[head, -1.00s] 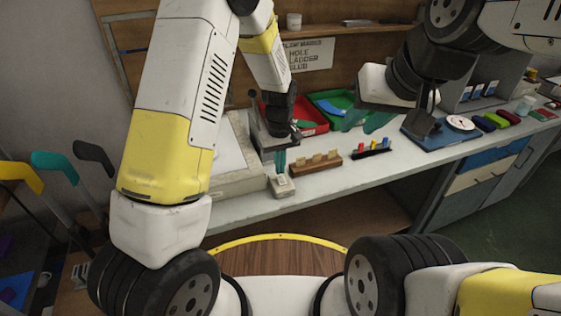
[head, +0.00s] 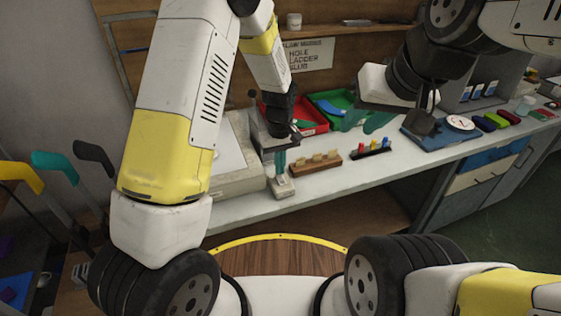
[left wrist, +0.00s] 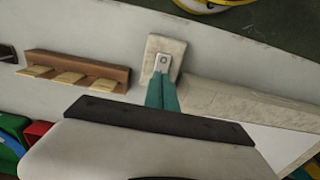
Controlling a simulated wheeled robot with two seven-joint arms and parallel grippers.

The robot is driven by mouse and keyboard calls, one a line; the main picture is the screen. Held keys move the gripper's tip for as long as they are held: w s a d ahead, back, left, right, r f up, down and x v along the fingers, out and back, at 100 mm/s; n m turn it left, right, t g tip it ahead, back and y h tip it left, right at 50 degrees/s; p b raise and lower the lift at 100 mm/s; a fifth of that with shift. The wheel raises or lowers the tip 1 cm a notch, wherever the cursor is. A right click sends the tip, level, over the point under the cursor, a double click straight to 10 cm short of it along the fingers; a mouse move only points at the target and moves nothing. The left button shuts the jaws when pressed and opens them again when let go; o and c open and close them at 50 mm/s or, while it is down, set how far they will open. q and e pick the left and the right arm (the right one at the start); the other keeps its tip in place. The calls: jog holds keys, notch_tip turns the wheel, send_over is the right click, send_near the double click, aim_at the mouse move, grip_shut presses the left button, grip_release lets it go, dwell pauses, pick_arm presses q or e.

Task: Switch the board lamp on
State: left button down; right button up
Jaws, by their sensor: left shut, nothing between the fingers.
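A small pale switch box (head: 282,188) stands on the bench beside the pale board (head: 244,181). In the left wrist view the switch box (left wrist: 157,46) carries a metal plate with a small round mark (left wrist: 163,61). My left gripper (head: 280,172) points down at the box with its teal fingers shut and empty. In the left wrist view the fingertips (left wrist: 161,77) overlap the lower edge of the metal plate. I cannot tell whether they touch it. My right gripper (head: 366,120) hangs over the bench further right, its teal fingers apart and empty. Whether the board is lit is unclear.
A brown wooden rack (head: 316,163) with pale tabs stands just right of the box. Beyond it is a dark holder (head: 371,153) with coloured pieces. Red (head: 318,128) and green (head: 340,98) trays lie behind my left gripper. The bench front right of the box is clear.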

pick_arm(q)
jog(key=shift+f, duration=0.85)
dwell(0.3)
jog(key=shift+r, duration=3.55)
